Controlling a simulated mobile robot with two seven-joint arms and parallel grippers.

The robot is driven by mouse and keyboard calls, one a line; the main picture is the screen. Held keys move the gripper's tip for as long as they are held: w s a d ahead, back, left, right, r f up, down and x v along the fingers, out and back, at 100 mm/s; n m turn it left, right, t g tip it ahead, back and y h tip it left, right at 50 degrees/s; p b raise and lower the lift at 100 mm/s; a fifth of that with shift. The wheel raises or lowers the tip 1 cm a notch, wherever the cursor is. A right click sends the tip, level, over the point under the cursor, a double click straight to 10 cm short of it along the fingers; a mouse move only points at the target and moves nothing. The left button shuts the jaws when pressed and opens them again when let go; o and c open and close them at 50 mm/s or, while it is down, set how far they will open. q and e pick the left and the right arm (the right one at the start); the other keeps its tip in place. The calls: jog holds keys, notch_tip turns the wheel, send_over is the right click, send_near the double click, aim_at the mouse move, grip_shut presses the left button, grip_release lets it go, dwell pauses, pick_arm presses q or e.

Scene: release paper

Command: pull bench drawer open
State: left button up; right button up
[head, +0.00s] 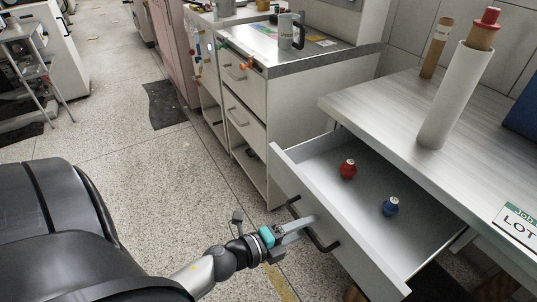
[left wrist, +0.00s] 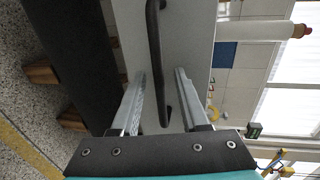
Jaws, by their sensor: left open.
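The bench drawer (head: 370,250) stands pulled well out from the bench (head: 385,100), with its inside open to view. Its dark bar handle (head: 324,243) is on the drawer's front face, and the handle also shows in the left wrist view (left wrist: 155,45). My left gripper (head: 308,222) is at the handle. In the left wrist view my left gripper (left wrist: 158,75) is open, its two fingers apart with the handle running between them. Contact with either finger cannot be told. My right gripper is not in view.
A red-topped item (head: 348,169) and a blue item (head: 391,207) stand in the drawer. A white roll (head: 455,98) and a brown tube (head: 437,48) stand on the bench. A white cabinet (head: 245,100) is behind. Speckled floor (head: 120,140) is mostly clear at left.

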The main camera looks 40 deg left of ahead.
pick_arm(q)
jog(key=p+v, duration=0.1)
jog(key=v, duration=1.4)
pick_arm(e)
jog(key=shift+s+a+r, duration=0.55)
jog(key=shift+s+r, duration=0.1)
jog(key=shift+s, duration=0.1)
pick_arm(q)
jog(key=shift+f, duration=0.1)
notch_tip(320, 180, down, 22)
jog(key=s+a+n+g+y, duration=0.15)
jog(key=n+g+y, duration=0.3)
jog(key=n, duration=0.85)
jog(key=s+d+f+n+g+y, duration=0.1)
jog(key=s+d+f+n+g, duration=0.2)
jog(key=s+f, duration=1)
jog(key=f+n+g, duration=0.1)
jog(key=n+g, duration=0.2)
jog(key=g, duration=0.2)
jog(key=shift+n, duration=0.3)
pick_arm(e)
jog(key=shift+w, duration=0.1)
pick_arm(q)
jog(key=shift+d+f, duration=0.1)
jog(key=shift+f, duration=0.05)
